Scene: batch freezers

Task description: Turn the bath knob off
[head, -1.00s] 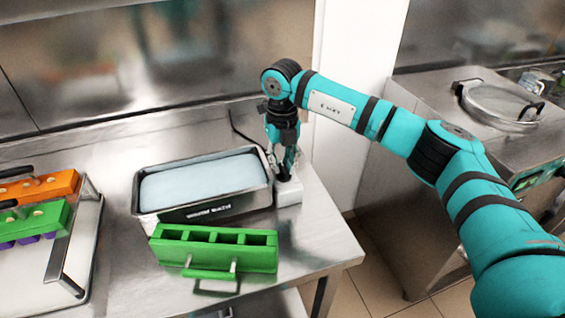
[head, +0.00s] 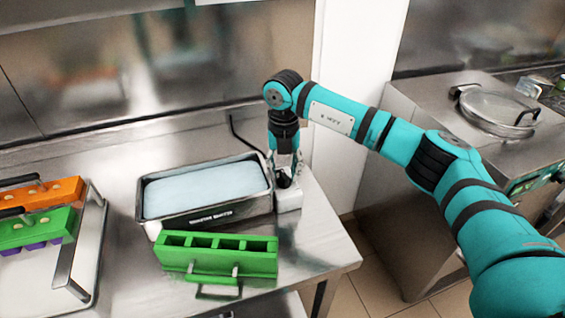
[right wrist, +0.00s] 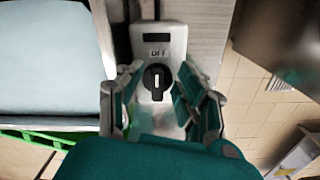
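The bath (head: 205,213) is a steel tub of pale blue liquid on the steel table; its edge also shows in the right wrist view (right wrist: 52,45). A pale control box (head: 289,200) stands at its right end and carries the black bath knob (right wrist: 156,82). The knob's pale mark lies in line with the letters "OFF" on the box. My right gripper (right wrist: 157,92) points down over the box, its open fingers on either side of the knob, with gaps visible. In the head view the fingers partly hide the knob. My left gripper is not in view.
A green mould (head: 217,254) with a handle stands in front of the bath. Orange (head: 40,194) and green moulds lie on a tray at the left. A dark cable runs behind the bath. The table's right edge is close to the box.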

